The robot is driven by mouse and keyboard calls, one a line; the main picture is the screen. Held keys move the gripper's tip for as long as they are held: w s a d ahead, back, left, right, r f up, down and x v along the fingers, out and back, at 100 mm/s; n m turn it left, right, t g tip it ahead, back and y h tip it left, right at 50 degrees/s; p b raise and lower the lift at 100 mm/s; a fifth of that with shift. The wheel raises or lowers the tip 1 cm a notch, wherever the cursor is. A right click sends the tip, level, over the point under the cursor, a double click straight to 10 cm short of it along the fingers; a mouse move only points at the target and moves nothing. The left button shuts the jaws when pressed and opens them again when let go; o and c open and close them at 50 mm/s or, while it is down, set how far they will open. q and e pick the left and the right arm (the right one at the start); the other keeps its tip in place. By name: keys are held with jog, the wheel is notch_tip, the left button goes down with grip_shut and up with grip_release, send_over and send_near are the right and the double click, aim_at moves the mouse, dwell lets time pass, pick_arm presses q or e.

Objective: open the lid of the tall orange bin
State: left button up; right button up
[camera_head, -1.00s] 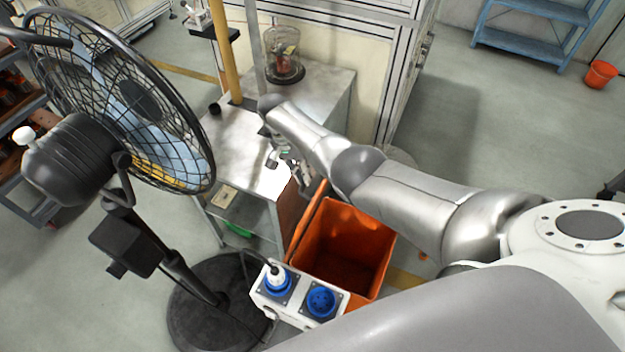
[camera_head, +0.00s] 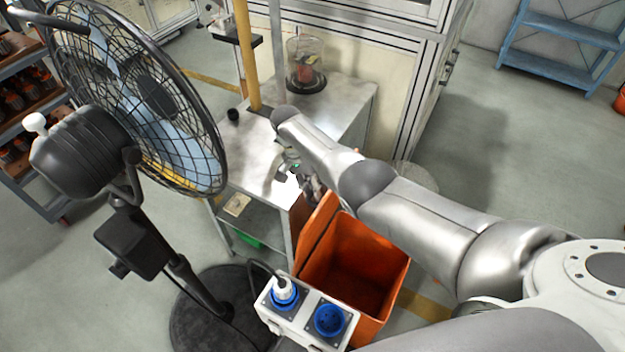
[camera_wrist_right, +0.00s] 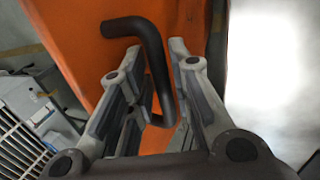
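The tall orange bin (camera_head: 372,252) stands open in the head view, right of the metal bench. Its dark inside shows from above. Its orange lid (camera_head: 318,238) stands steeply raised along the bin's left side, beside the bench. My right gripper (camera_head: 312,188) is at the lid's upper end, partly hidden by my arm. In the right wrist view the orange lid (camera_wrist_right: 82,40) fills the background. Its bent black handle (camera_wrist_right: 156,62) passes between the fingers of my right gripper (camera_wrist_right: 157,52). The fingers are apart, with gaps beside the handle. My left gripper is out of view.
A black floor fan (camera_head: 150,100) stands at left. A white box with blue sockets (camera_head: 310,312) is in front of the bin. The metal bench (camera_head: 262,165) holds a glass jar (camera_head: 306,65). A blue shelf (camera_head: 560,45) stands far right. Open floor lies right of the bin.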

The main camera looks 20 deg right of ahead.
jog(key=shift+o, duration=0.8)
jog(key=shift+w+d, duration=0.1)
jog(key=shift+w, duration=0.4)
jog(key=shift+w+d, duration=0.1)
jog(key=shift+r, duration=0.5)
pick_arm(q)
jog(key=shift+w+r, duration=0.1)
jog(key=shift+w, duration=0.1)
pick_arm(e)
jog(key=v, duration=1.1)
jog(key=shift+r, duration=0.2)
